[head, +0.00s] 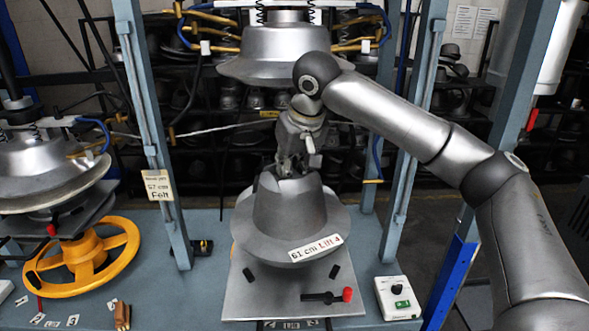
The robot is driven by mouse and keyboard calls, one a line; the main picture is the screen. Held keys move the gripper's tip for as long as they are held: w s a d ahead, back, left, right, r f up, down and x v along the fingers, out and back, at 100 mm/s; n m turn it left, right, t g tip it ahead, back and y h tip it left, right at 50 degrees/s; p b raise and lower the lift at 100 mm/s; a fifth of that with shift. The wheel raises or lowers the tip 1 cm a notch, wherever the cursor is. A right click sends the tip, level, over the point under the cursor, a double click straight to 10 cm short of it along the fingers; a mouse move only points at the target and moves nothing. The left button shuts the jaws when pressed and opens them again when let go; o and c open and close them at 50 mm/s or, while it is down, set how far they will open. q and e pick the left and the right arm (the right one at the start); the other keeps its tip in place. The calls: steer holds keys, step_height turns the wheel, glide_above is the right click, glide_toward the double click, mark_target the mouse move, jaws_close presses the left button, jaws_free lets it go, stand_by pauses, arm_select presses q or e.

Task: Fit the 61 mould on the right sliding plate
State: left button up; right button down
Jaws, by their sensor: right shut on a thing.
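The grey hat-shaped mould (291,212) carries a label reading "61 cm Lift 4" and stands brim down, roughly upright. My right gripper (292,171) is shut on the top of its crown. The mould is over the right sliding plate (245,297), a flat grey plate that shows in front of and beside the brim. I cannot tell whether the brim touches the plate or hangs a little above it. Two black pegs and a black lever with a red knob (346,294) show on the plate in front of the mould. My left gripper is not in view.
A larger upper mould (283,48) hangs above, close over my wrist. Blue posts (150,130) flank the press. At left are an orange handwheel (84,262) and another press mould (45,170). A white control box (398,297) stands right of the plate.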

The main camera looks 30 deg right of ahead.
stand_by(0.8)
steer(key=shift+f+b, duration=0.65)
steer(key=shift+f, duration=0.85)
steer(key=shift+f+b, duration=0.6)
steer(key=shift+f, duration=0.65)
steer(key=shift+s+a+r+p, duration=0.1)
steer(key=shift+p, duration=0.45)
steer(key=shift+f, duration=0.65)
stand_by(0.6)
